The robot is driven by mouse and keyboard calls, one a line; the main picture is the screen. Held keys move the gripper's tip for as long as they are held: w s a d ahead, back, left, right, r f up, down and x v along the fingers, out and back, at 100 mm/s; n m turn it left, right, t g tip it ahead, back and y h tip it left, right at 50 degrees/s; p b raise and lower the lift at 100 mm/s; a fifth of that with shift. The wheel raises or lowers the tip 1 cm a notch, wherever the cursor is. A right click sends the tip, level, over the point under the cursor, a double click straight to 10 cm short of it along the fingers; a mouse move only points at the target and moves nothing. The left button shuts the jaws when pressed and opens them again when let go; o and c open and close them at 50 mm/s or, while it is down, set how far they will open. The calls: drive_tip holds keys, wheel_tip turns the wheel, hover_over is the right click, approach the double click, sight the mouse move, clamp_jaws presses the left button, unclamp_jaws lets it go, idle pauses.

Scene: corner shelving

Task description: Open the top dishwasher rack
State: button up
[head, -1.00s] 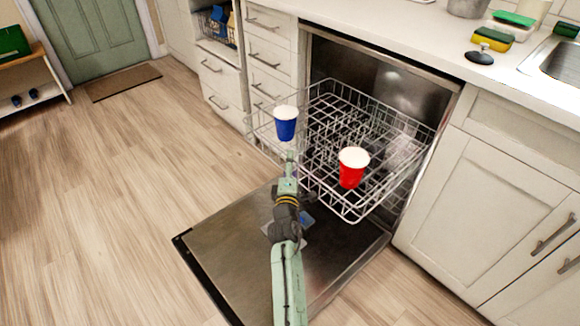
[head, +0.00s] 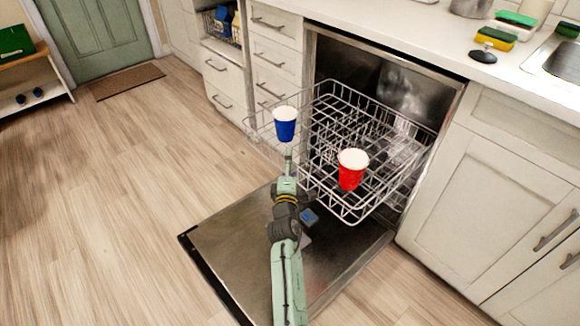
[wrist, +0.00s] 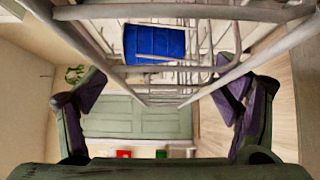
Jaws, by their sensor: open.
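The top dishwasher rack (head: 322,135) is a wire basket standing well out of the dishwasher (head: 385,85), above the lowered door (head: 235,240). A blue cup (head: 286,130) and a red cup (head: 351,176) stand upright in it. My gripper (head: 289,156) is at the rack's front side, just below the blue cup in the head view. In the wrist view my gripper (wrist: 163,98) is open, with its fingers spread wide on both sides. Rack wires (wrist: 185,12) cross above and between the fingers, and the blue cup (wrist: 154,42) shows behind them. Whether a finger touches a wire cannot be told.
Drawers (head: 272,55) stand left of the dishwasher and a cabinet (head: 505,195) stands right of it. The counter (head: 420,42) above holds sponges (head: 495,38). A small blue item (head: 309,217) shows near the door. The floor (head: 110,180) at left is clear.

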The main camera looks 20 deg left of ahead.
drive_tip(key=shift+s+d+f, duration=0.1)
drive_tip(key=shift+f, duration=0.1)
drive_tip(key=shift+s+d, duration=0.1)
drive_tip(key=shift+s, duration=0.2)
drive_tip(key=v, duration=1.1)
drive_tip(key=shift+r, duration=0.2)
